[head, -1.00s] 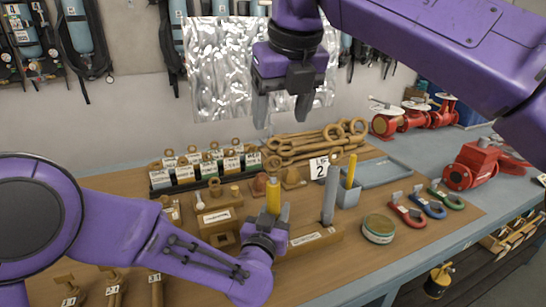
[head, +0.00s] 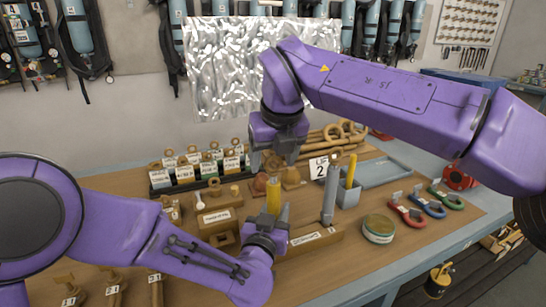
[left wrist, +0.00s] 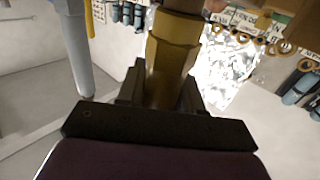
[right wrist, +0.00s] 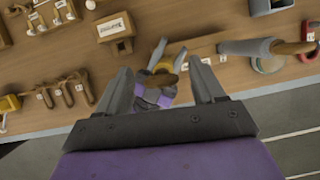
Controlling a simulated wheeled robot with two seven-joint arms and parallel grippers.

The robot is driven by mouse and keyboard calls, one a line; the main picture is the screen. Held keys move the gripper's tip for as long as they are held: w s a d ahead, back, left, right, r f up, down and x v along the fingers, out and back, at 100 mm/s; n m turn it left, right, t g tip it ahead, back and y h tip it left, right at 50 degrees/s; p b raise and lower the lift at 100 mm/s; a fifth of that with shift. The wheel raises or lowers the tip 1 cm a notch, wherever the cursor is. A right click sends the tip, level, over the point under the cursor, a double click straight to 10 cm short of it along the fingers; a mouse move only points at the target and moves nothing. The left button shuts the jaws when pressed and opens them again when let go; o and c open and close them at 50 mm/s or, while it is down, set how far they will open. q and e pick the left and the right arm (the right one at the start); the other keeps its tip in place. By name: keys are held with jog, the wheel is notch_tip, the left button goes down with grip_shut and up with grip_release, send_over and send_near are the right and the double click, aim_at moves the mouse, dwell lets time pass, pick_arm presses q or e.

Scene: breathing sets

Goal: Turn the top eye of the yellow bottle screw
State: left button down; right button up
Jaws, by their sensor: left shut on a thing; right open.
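The yellow bottle screw (head: 273,197) stands upright over the wooden bench. My left gripper (head: 264,232) is shut on its lower part; the left wrist view shows its yellow body (left wrist: 170,62) between the fingers. My right gripper (head: 275,158) is open, pointing down just above the bottle screw. In the head view it covers the top eye. In the right wrist view the brown top eye (right wrist: 174,62) shows between and beyond the open fingertips, apart from both.
A grey bottle screw (head: 329,190) stands close on the right, beside a holder with a "2" sign (head: 319,168). A round tin (head: 378,228) and coloured shackles (head: 407,213) lie further right. A rack of labelled eyes (head: 200,172) stands behind left.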

jog(key=c, duration=1.1)
jog(key=shift+o, duration=0.2)
jog(key=shift+n, duration=0.3)
